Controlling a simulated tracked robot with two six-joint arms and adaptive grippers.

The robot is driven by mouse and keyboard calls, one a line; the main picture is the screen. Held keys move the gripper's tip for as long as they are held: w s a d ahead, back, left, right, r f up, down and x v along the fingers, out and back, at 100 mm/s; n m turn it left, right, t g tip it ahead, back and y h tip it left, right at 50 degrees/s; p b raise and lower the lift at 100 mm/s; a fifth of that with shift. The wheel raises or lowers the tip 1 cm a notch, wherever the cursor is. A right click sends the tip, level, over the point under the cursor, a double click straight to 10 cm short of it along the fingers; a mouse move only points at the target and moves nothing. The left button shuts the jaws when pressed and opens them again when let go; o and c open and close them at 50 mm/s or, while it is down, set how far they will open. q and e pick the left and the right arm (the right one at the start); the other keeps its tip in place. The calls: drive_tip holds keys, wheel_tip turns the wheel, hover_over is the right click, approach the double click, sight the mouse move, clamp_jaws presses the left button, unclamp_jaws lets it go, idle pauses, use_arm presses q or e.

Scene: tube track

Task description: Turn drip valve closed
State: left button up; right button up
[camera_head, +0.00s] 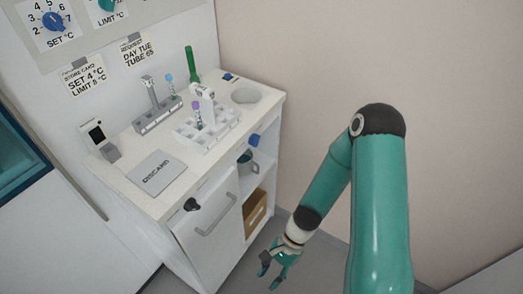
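A blue knob (254,140) sticks out at the right front edge of the white cabinet, just under the worktop. It looks like the drip valve, but its turn position is too small to read. A grey mug (246,163) stands on the shelf below it. My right gripper (270,275) hangs low in front of the cabinet, below and clear of the knob. Its teal fingers look apart, with nothing seen between them. My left gripper is not in view.
A door handle (216,215) and black knob (191,204) protrude in front. A brown box (256,212) sits on the lower shelf.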

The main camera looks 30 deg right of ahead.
drive_tip(key=w+d+r+m+t+y+b, duration=0.3)
drive_tip(key=w+d+r+m+t, duration=0.25)
drive_tip(key=m, duration=0.55)
drive_tip(key=m+t+h+b, duration=0.3)
drive_tip(key=m+t, duration=0.9)
drive_tip(key=t, duration=0.1)
approach(258, 142)
use_arm(q)
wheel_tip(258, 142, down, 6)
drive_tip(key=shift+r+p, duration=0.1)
drive_tip(key=shift+p, duration=0.65)
use_arm(e)
drive_tip(key=x, duration=0.8)
drive_tip(key=shift+w, duration=0.4)
drive_tip(key=shift+g, duration=0.25)
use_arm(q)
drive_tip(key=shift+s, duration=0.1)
use_arm(e)
drive_tip(key=shift+a, duration=0.1)
clamp_jaws()
